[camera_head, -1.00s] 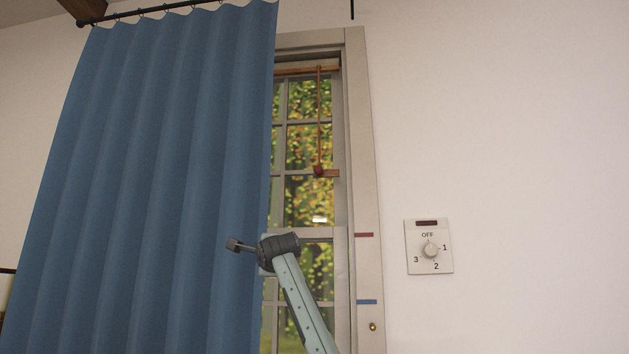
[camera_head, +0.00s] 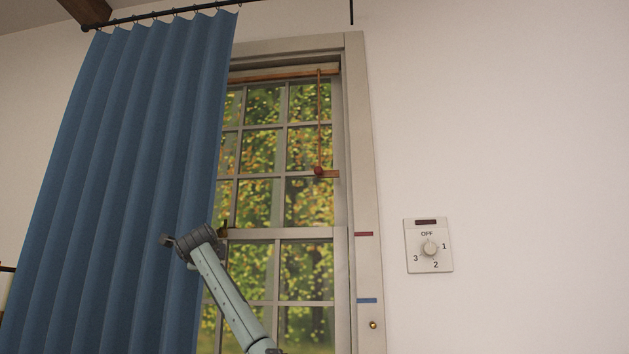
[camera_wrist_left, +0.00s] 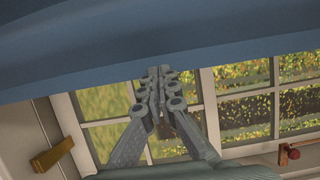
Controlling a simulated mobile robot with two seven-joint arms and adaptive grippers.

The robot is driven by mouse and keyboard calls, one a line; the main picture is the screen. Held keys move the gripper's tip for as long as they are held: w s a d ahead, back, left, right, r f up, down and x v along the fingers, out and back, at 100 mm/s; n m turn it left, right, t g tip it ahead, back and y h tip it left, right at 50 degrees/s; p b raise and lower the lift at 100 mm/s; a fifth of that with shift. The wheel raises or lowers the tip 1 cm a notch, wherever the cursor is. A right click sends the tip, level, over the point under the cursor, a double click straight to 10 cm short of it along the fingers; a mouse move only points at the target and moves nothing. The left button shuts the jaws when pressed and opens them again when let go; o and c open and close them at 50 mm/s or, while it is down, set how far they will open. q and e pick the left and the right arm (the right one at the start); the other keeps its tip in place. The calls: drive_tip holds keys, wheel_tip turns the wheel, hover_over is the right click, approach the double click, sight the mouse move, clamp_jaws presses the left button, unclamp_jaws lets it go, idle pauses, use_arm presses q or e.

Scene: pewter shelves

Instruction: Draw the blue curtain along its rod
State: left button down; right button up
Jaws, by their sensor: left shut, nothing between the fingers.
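The blue curtain (camera_head: 125,170) hangs in folds from a dark rod (camera_head: 150,14) and covers the left part of the window. Its right edge slants down from the rod. My left gripper (camera_head: 167,240) is in front of the curtain near that right edge, with the forearm crossing the uncovered window. In the left wrist view, the gripper (camera_wrist_left: 160,72) has its fingers together and empty, their tips at the border of the curtain (camera_wrist_left: 160,40). Whether the tips touch the cloth is hard to tell. My right gripper is not in view.
The uncovered window (camera_head: 285,200) has a pull cord with a red knob (camera_head: 318,171). A dial panel (camera_head: 429,246) is on the wall to the right. Red (camera_head: 364,234) and blue (camera_head: 367,301) marks are on the frame. The right wall is otherwise clear.

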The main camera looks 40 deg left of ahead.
sight(150, 257)
use_arm(q)
drive_tip(key=shift+s+a, duration=0.15)
drive_tip(key=shift+a, duration=0.05)
drive_tip(key=s+a, duration=0.2)
drive_tip(key=a, duration=0.2)
drive_tip(key=s+a, duration=0.3)
drive_tip(key=a, duration=0.2)
drive_tip(key=s+a+p, duration=0.1)
drive_tip(key=s+a, duration=0.2)
drive_tip(key=a, duration=0.1)
drive_tip(key=shift+s+a, duration=0.2)
drive_tip(key=shift+a, duration=0.15)
